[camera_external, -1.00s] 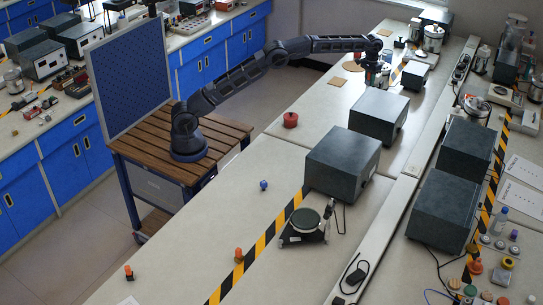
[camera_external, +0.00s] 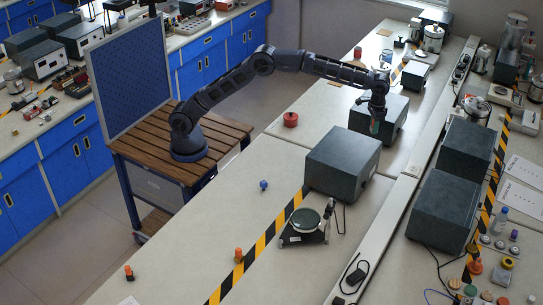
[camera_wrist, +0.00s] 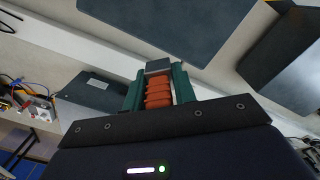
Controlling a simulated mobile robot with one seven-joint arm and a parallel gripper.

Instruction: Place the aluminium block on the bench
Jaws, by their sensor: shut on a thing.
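My gripper (camera_external: 377,126) hangs pointing down, in front of or beside a dark grey instrument box on the bench (camera_external: 265,155). In the wrist view its green fingers (camera_wrist: 158,78) are shut on a small grey block (camera_wrist: 158,66), which I take as the aluminium block. The block shows at the far end of the fingers, with orange ribbed material (camera_wrist: 159,96) between them on the near side. The block appears held above the bench top; its exact height cannot be told. In the external view the block is too small to make out.
The smaller grey box (camera_external: 390,112) is close to my gripper, and a larger one (camera_external: 343,163) stands nearer. A red round container (camera_external: 291,119), a blue item (camera_external: 263,185), orange items and a round-plated device (camera_external: 305,222) stand on the bench. The near-left bench top is mostly clear.

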